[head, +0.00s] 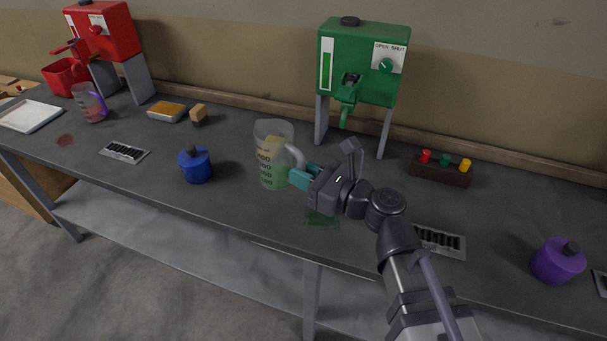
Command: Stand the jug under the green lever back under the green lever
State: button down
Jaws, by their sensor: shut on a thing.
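A clear measuring jug (273,150) with dark graduation marks stands or hangs upright near the middle of the bench, with greenish liquid low inside. My gripper (299,177) reaches it from the right and is shut on the jug, at its handle side. Whether the jug's base touches the bench is hard to tell. The green dispenser (362,62) stands on legs behind and to the right, with its green lever (347,92) and spout at the front. The jug is in front and left of it, not under the lever.
A green spill (321,219) lies below my gripper. A blue canister (195,165) stands left of the jug; a purple one (558,260) is far right. A block with coloured knobs (441,169) is right of the green dispenser. A red dispenser (103,32) and purple-handled jug (89,102) are far left.

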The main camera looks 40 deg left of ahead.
jog(key=w+f+b, duration=0.2)
jog(key=f+b, duration=0.1)
jog(key=w+f+b, duration=0.1)
jog(key=f+b, duration=0.3)
jog(key=w+d+f+b, duration=0.1)
jog(key=w+f+b, duration=0.1)
jog(key=f+b, duration=0.1)
jog(key=shift+w+f, duration=0.3)
jog(key=shift+f, duration=0.25)
jog(key=w, duration=0.4)
jog(key=w+d, duration=0.1)
jog(key=w, duration=0.4)
jog(key=w+d+b, duration=0.1)
jog(key=w, duration=0.4)
jog(key=shift+d+f, duration=0.1)
jog(key=shift+f, duration=0.1)
jog(key=shift+f+b, duration=0.5)
jog(key=c, duration=1)
grip_release()
jog(key=d, duration=0.3)
jog(key=w+d, duration=0.1)
jog(key=d, duration=0.6)
jog(key=shift+w+d, duration=0.25)
jog(key=shift+d, duration=0.1)
